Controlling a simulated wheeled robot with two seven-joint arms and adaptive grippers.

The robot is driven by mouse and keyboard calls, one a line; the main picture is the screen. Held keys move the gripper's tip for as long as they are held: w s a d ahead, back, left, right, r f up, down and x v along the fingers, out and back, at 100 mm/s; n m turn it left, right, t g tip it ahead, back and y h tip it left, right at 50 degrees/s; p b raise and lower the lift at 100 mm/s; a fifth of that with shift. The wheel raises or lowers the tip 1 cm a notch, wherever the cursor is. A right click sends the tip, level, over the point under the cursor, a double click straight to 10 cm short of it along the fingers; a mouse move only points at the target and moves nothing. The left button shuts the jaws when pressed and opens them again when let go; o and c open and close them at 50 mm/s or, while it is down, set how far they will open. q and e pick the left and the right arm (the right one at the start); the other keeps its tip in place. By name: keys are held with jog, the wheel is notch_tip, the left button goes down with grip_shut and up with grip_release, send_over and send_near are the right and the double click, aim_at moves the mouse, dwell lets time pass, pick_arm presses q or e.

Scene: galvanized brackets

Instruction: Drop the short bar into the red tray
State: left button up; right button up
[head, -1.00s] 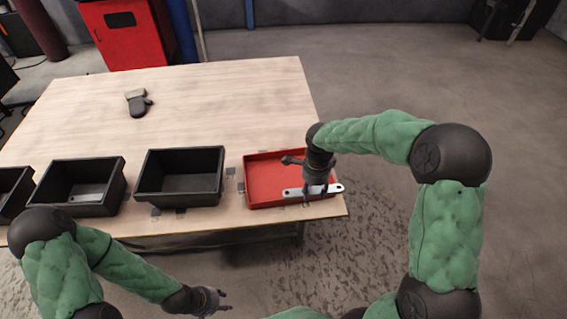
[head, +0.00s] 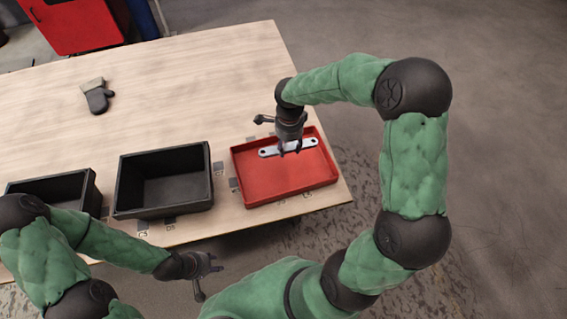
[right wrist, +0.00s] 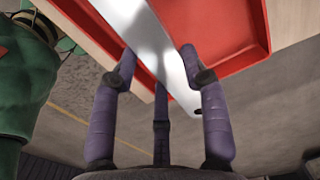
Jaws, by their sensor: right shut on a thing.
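The short bar (head: 272,152) is a flat silver metal strip with a hole near each end. My right gripper (head: 290,150) is shut on it near its middle and holds it over the back part of the red tray (head: 284,182). In the right wrist view the bar (right wrist: 150,42) runs between the purple fingers, with the red tray (right wrist: 226,30) beyond it. The height of the bar above the tray floor is hard to tell. My left gripper (head: 214,264) is in front of the table, empty, its fingers apart.
A black bin (head: 124,186) stands left of the red tray, and another black bin (head: 92,193) is further left, partly behind my left arm. A dark mitt (head: 98,97) lies at the back left. The middle of the wooden table (head: 195,90) is clear.

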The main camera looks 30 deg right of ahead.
jog(key=shift+f+b, duration=0.75)
jog(key=shift+f, duration=0.9)
jog(key=o, duration=1.4)
jog(key=shift+r, duration=0.1)
notch_tip(320, 180, up, 12)
jog(key=shift+f, duration=0.1)
